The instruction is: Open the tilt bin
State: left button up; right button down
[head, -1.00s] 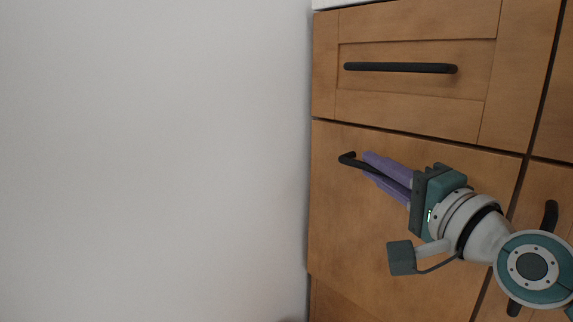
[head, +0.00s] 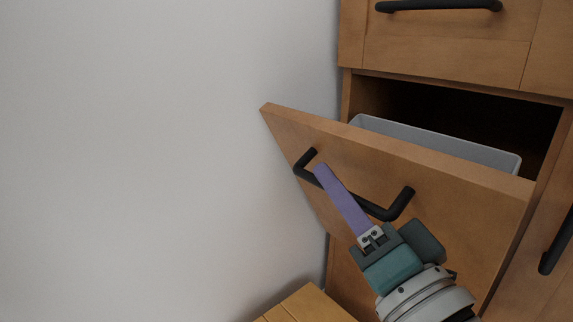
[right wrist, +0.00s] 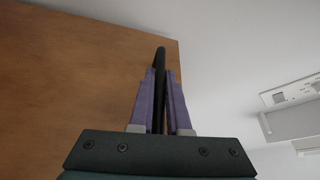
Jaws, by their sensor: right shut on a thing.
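The tilt bin's wooden front (head: 430,200) is tilted outward at the top in the head view. A grey bin liner (head: 435,140) shows in the dark opening behind it. The front's black bar handle (head: 402,205) runs across its outer face. My right gripper (head: 322,170) is at the handle's left part, with its purple fingers along the bar. In the right wrist view, the fingers (right wrist: 160,95) lie on both sides of the black handle (right wrist: 160,58), shut on it. The wooden front also shows in that view (right wrist: 70,70). My left gripper is not in view.
A drawer with a black handle (head: 440,5) is above the opening. Another black handle (head: 557,240) is on the cabinet at the right. A plain wall (head: 150,150) stands close on the left. A low wooden piece (head: 305,305) is at the bottom.

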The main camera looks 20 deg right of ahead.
jog(key=shift+s+a+f+n+b, duration=0.35)
jog(key=shift+a+f+n, duration=0.3)
jog(key=shift+a, duration=0.2)
jog(key=c, duration=0.9)
grip_release()
jog(key=shift+s+f+p, duration=0.15)
jog(key=shift+s+p, duration=0.15)
jog(key=shift+s, duration=0.2)
jog(key=p+v, duration=0.2)
jog(key=v, duration=0.7)
jog(key=shift+f, duration=0.1)
